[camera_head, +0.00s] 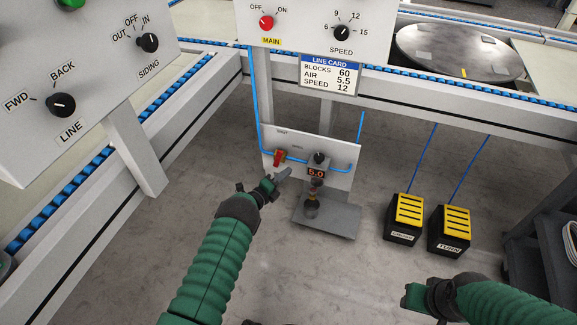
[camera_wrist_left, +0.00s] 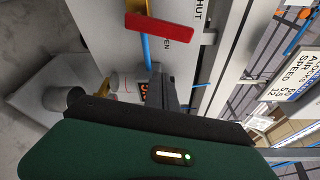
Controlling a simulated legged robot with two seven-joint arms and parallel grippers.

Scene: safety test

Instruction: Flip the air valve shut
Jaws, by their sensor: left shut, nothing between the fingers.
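The air valve has a red handle (camera_head: 279,157) on a small grey panel (camera_head: 335,174) below the conveyor. It also shows in the left wrist view (camera_wrist_left: 160,25), where it appears to lie across the blue pipe. Labels beside it are partly visible there, one ending in "HUT", one in "PEN".
A black knob (camera_head: 319,158) and a display reading 5.0 (camera_head: 316,173) sit right of the valve, with a gauge-like fitting (camera_head: 312,205) below. Two yellow pedals (camera_head: 409,209) (camera_head: 455,220) stand on the floor at right. The line card (camera_head: 330,75) reads AIR 5.5.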

